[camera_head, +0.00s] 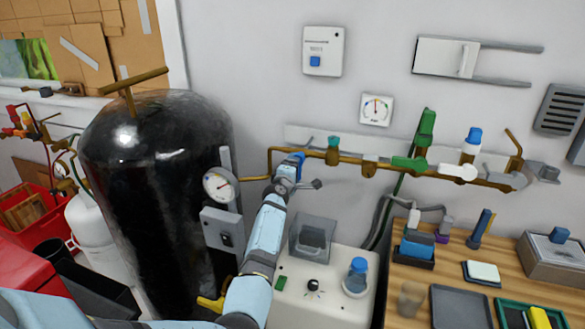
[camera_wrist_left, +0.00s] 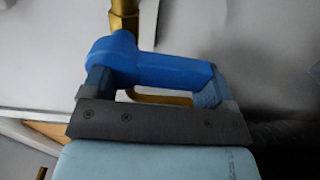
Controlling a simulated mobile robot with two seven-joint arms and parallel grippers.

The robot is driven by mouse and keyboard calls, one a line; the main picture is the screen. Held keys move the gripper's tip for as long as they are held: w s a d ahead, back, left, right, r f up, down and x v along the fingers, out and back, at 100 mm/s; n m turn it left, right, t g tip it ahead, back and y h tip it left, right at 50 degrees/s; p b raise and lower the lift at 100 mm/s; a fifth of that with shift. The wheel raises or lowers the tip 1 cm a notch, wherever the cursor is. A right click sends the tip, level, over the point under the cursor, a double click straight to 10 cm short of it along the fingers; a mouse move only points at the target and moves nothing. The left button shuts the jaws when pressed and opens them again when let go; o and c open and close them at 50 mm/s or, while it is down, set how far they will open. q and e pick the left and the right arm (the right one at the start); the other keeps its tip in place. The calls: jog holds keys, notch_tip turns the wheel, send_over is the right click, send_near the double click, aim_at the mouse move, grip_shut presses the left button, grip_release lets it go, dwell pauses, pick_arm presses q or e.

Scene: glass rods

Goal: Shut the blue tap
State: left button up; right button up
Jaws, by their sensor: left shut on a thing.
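The blue tap (camera_head: 299,157) is on the left end of the brass pipe on the wall. In the left wrist view its blue lever (camera_wrist_left: 160,72) runs to the right from a rounded hub, crosswise to the upright brass pipe (camera_wrist_left: 124,22). My left gripper (camera_head: 291,172) reaches up to the tap. In the left wrist view the left gripper (camera_wrist_left: 158,88) is shut on the blue tap, one finger at the hub and the other at the lever's far end. My right gripper is not in view.
A tall black tank (camera_head: 150,170) stands left of my arm, with a gauge (camera_head: 220,184) beside it. A green tap (camera_head: 424,130) and a white tap (camera_head: 458,171) sit further right along the pipe. A white box (camera_head: 325,275) with a blue-capped bottle (camera_head: 356,275) stands below.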

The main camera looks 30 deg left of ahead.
pick_arm(q)
jog(key=shift+d+f+n, duration=0.1)
jog(key=shift+d+n, duration=0.05)
jog(key=shift+n, duration=0.25)
jog(key=o, duration=1.2)
jog(key=p+v, duration=0.6)
jog(key=v, duration=0.7)
jog(key=shift+s+d, duration=0.15)
jog(key=shift+s, duration=0.2)
